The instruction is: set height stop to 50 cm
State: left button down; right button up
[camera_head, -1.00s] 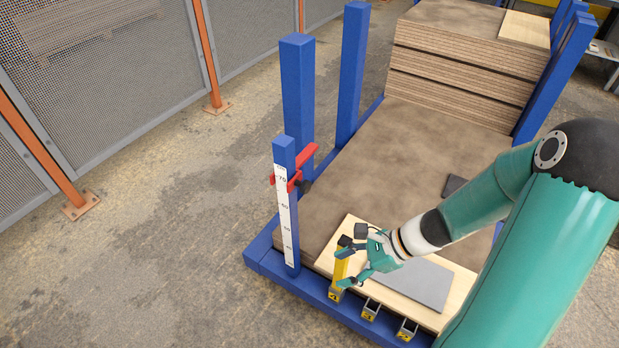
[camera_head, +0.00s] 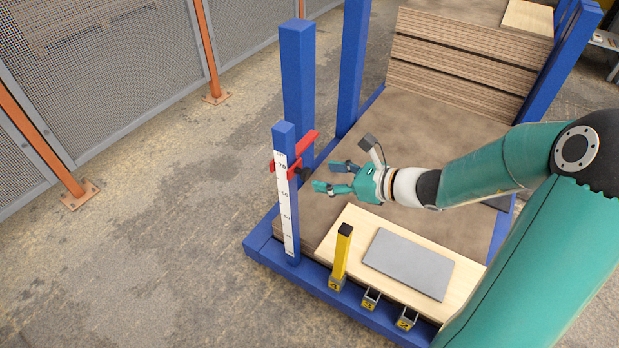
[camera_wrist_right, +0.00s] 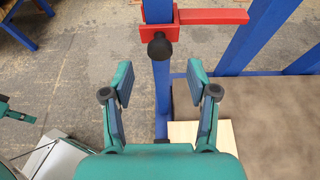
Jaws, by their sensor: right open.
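The height stop is a red slider (camera_head: 310,139) on a short blue post (camera_head: 284,136) with a white number scale (camera_head: 287,215). It sits near the 70 mark, well above the 50 mark. In the right wrist view the red slider (camera_wrist_right: 190,17) shows ahead with a black knob (camera_wrist_right: 160,47) on it. My right gripper (camera_head: 324,175) is open and empty, right of the post and pointing at it, a little short of the knob. In the wrist view its two fingers (camera_wrist_right: 160,84) stand apart below the knob. A part of a left gripper (camera_wrist_right: 15,112) shows at the wrist view's left edge.
A yellow post (camera_head: 342,254) stands in a holder on the blue front rail (camera_head: 322,290), beside empty holders (camera_head: 371,300). A grey plate (camera_head: 408,264) lies on a light board (camera_head: 335,232). Tall blue posts (camera_head: 298,85) and stacked boards (camera_head: 460,60) stand behind.

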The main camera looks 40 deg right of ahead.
aim_at(309, 174)
jog(key=b+x, duration=0.1)
jog(key=x, duration=0.4)
jog(key=shift+w+a, duration=0.1)
jog(key=shift+w, duration=0.2)
grip_shut()
jog(key=shift+f, duration=0.1)
